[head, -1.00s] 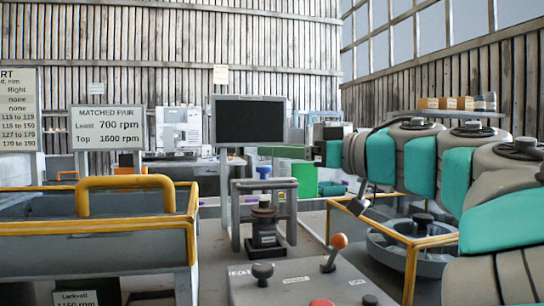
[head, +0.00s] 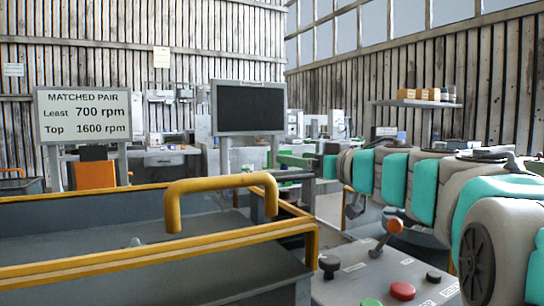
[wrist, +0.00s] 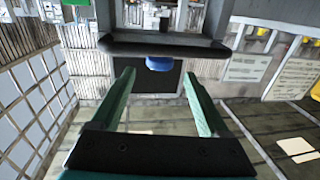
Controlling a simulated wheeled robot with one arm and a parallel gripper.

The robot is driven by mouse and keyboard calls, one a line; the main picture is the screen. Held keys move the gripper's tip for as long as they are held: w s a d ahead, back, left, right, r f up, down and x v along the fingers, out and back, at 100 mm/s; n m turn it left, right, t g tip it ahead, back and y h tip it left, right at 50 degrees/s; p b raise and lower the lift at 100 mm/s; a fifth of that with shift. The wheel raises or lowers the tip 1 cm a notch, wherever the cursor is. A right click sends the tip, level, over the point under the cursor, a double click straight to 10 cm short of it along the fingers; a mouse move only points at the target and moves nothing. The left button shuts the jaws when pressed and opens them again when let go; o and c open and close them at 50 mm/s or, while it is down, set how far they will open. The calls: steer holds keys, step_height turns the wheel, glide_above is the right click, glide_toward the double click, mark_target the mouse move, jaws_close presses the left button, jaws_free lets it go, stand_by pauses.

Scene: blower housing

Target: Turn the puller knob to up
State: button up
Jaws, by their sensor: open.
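A grey control panel (head: 350,283) is at the bottom right of the head view. It carries a black knob (head: 329,265), a lever with an orange ball (head: 395,226), a red button (head: 403,290), a green button (head: 372,302) and a smaller black knob (head: 433,277). Its labels are too small to read, so I cannot tell which control is the puller knob. My gripper (head: 288,167) reaches out beyond the panel, apart from these controls. In the wrist view my gripper (wrist: 158,75) has its green fingers spread, with nothing between them. A blue round part (wrist: 160,63) shows beyond the fingertips.
A grey bin with a yellow rail (head: 222,182) fills the lower left. A black screen (head: 248,107) stands behind it, with a "MATCHED PAIR" sign (head: 82,115) to its left. A dark bar (wrist: 165,48) crosses ahead of my fingers in the wrist view.

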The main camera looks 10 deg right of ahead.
steer(key=shift+x, duration=2.75)
jaws_close()
